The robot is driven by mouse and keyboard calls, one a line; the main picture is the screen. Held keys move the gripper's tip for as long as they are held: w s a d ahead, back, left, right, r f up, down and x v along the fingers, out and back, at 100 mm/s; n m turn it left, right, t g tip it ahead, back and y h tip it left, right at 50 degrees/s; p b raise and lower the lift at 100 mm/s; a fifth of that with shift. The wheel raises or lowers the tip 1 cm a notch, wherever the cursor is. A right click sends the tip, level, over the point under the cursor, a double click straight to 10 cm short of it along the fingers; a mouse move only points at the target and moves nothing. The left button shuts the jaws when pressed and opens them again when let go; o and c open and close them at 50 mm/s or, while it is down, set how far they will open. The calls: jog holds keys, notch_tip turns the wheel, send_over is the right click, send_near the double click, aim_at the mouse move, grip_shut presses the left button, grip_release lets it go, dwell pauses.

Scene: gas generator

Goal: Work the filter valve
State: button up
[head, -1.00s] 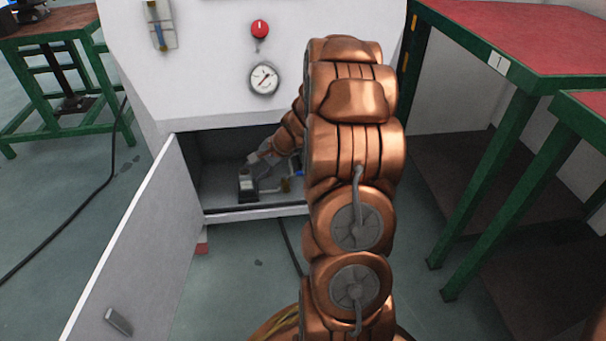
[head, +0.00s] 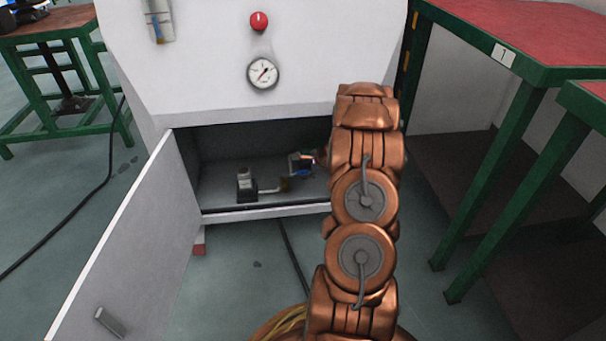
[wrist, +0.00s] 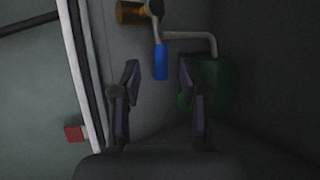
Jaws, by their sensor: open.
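The filter valve shows as a blue lever (wrist: 161,62) on a brass fitting (wrist: 130,12) at the top of the wrist view. In the head view the blue lever (head: 305,172) is small, inside the open lower compartment. My gripper (wrist: 159,64) is open, its two dark fingers pointing toward the lever. In the wrist view the lever's free end lies between the fingertips, with a gap on each side. I cannot tell the depth or any contact. In the head view my gripper (head: 302,162) is beside the lever, and my arm hides the compartment's right part.
A black-based fitting (head: 246,187) with a pipe sits left in the compartment. A grey pipe (wrist: 195,36) and a green part (wrist: 214,85) lie near the right finger. The cabinet door (head: 130,245) stands open left. A red-topped table (head: 540,40) is at right.

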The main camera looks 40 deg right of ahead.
aim_at(297, 173)
jog(key=shift+x, duration=1.25)
grip_shut()
